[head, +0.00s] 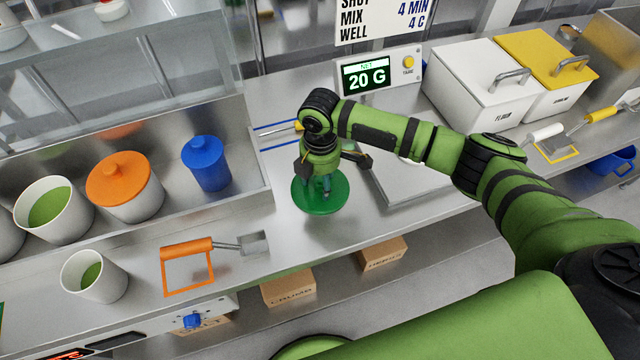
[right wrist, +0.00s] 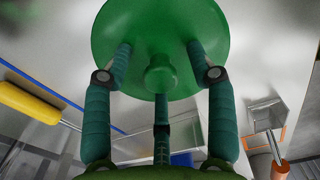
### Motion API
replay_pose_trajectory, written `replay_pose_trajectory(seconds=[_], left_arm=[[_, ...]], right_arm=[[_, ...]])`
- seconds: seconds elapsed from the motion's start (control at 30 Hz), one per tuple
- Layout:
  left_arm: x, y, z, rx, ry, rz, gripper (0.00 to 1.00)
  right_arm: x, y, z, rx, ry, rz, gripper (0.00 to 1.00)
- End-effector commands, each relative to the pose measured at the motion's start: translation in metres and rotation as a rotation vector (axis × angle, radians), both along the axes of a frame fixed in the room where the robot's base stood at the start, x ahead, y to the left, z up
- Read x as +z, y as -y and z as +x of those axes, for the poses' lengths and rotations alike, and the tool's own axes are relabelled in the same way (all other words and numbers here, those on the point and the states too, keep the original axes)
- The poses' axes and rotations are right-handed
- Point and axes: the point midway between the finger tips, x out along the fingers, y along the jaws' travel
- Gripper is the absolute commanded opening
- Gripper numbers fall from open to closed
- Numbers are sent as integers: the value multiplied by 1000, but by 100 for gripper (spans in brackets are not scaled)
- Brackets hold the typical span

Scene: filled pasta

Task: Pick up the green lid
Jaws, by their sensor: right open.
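The green lid (head: 327,205) is a round disc lying on the steel counter, left of the scale plate. My right gripper (head: 325,188) points down above it and hides part of its middle. In the right wrist view the lid (right wrist: 116,28) shows its round knob (right wrist: 160,74). My right gripper (right wrist: 160,66) is open there, with its teal fingers spread around the knob. Whether any fingertip touches the lid is hard to tell. My left gripper is not in view.
A tray on the left holds a white tub with green filling (head: 48,204), an orange-lidded tub (head: 118,182) and a blue-lidded container (head: 206,163). An orange-handled scoop (head: 188,248) lies in front. The scale display (head: 366,76) and white bin (head: 480,80) stand behind.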

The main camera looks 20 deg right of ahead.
Motion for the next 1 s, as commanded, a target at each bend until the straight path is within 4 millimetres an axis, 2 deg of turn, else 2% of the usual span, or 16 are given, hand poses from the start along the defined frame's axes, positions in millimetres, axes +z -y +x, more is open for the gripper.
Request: replay_pose_trajectory(seconds=[0.07,0.1,0.2,0.5,0.67,0.77,0.93,0.97,1.0], left_arm=[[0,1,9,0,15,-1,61],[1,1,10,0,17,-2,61],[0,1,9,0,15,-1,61],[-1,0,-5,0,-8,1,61],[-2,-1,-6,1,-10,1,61],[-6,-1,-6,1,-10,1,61],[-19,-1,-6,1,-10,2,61],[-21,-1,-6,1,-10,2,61],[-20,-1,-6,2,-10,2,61]], right_arm=[[0,0,0,1,0,0,57],[0,0,0,1,0,0,41],[0,0,0,1,0,0,8],[0,0,0,0,0,0,7],[3,0,0,0,1,1,7],[9,-1,1,1,2,1,7],[35,-1,2,1,7,3,7],[42,0,1,2,7,2,7],[45,2,-9,3,0,1,7]])
